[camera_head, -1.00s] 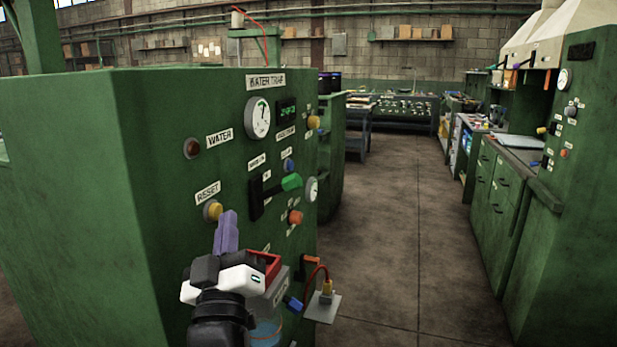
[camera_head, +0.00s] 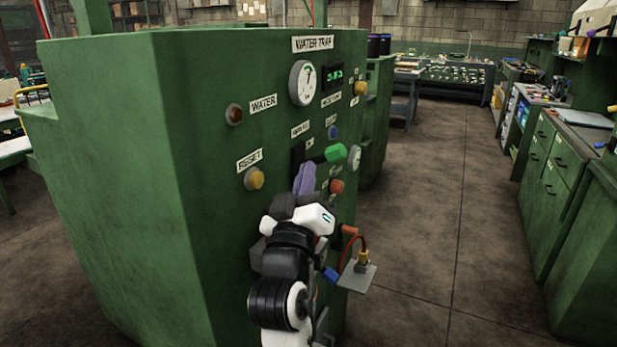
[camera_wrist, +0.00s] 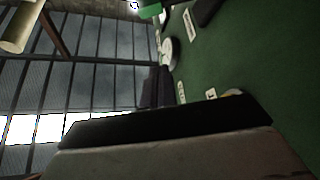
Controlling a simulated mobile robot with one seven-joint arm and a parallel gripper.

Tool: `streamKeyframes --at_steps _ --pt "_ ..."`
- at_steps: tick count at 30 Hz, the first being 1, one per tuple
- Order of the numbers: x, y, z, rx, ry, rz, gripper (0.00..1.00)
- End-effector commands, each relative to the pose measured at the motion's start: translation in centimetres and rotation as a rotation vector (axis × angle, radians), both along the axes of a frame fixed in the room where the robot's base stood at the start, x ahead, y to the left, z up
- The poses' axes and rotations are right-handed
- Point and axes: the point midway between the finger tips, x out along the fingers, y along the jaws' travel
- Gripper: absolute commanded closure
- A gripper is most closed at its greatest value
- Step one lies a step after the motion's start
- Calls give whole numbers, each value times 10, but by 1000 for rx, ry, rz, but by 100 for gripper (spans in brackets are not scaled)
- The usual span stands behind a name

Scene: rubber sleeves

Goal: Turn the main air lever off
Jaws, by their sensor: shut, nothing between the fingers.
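The lever has a green handle (camera_head: 334,152) that sticks out to the right from a black slotted plate (camera_head: 298,154) on the green panel. A small label (camera_head: 300,130) sits above it, too small to read surely. My gripper (camera_head: 305,170) has purple fingers, which are shut and empty. They point up, just left of and below the green handle, and cover the lower part of the black plate. I cannot tell whether they touch the lever. In the wrist view the green handle (camera_wrist: 150,10) shows at the top edge, and a dark block fills the bottom.
Around the lever are a yellow reset button (camera_head: 254,179), a red water light (camera_head: 234,115), a blue button (camera_head: 333,132), an orange button (camera_head: 337,186) and gauges (camera_head: 303,83). A plate with a red cable (camera_head: 358,277) juts out low on the right. The aisle floor (camera_head: 430,200) is clear.

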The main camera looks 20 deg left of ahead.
Motion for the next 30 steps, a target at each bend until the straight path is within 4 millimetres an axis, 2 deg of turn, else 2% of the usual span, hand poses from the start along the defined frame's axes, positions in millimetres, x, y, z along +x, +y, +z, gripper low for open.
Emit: streamKeyframes --at_steps 1,9,12,19,30 --pt "10 2 10 -2 -2 -3 100" --pt "60 14 36 -1 -1 -2 100" --pt "72 7 20 -2 5 -4 100" --pt "85 1 7 -1 1 -1 100" --pt "86 0 5 -1 0 0 100"
